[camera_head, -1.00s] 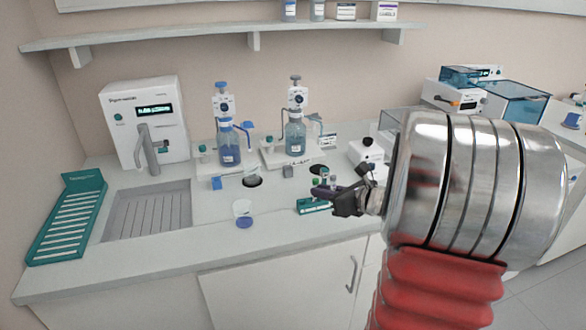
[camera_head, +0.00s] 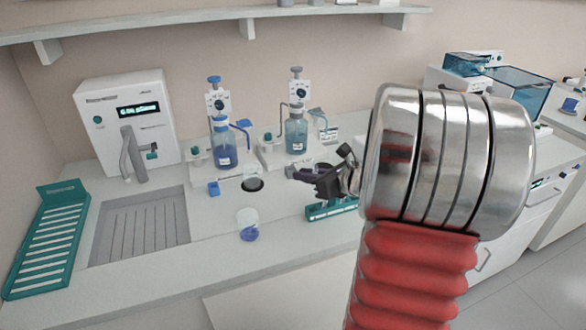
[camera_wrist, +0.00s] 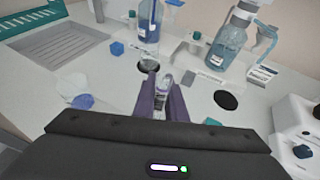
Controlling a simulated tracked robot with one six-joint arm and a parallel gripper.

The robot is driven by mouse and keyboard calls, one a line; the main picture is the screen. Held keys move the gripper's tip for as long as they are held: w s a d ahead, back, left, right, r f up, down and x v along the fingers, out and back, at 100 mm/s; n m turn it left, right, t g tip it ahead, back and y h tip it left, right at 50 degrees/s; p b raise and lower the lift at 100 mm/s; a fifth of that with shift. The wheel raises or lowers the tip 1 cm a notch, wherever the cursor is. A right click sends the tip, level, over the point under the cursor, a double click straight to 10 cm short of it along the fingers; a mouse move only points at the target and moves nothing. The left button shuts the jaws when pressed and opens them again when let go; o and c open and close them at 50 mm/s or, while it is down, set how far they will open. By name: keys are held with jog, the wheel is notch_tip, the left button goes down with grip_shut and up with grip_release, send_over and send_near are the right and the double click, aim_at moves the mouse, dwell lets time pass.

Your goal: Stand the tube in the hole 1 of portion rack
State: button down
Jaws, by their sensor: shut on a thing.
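My gripper (camera_head: 297,173) is above the counter, behind and left of a small teal rack, likely the portion rack (camera_head: 331,209). In the wrist view its purple fingers (camera_wrist: 163,88) are shut on a clear tube (camera_wrist: 161,84). The tube is small there, and its lower end is hidden between the fingers. I cannot make out the tube in the head view. Part of the rack is hidden behind my arm in the head view. In the wrist view only a teal corner (camera_wrist: 212,121) shows above my gripper body. The rack's holes cannot be told apart.
Two blue-liquid dispenser bottles (camera_head: 223,150) (camera_head: 296,135) stand behind my gripper. A slotted teal rack (camera_head: 47,240) and a sink (camera_head: 140,228) are further left.

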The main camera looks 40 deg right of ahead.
jog(key=shift+w, duration=0.25)
jog(key=shift+f, duration=0.15)
jog(key=shift+f, duration=2.25)
jog(key=shift+f, duration=1.6)
dwell(0.7)
jog(key=c, duration=1.7)
grip_release()
jog(key=shift+s, duration=0.15)
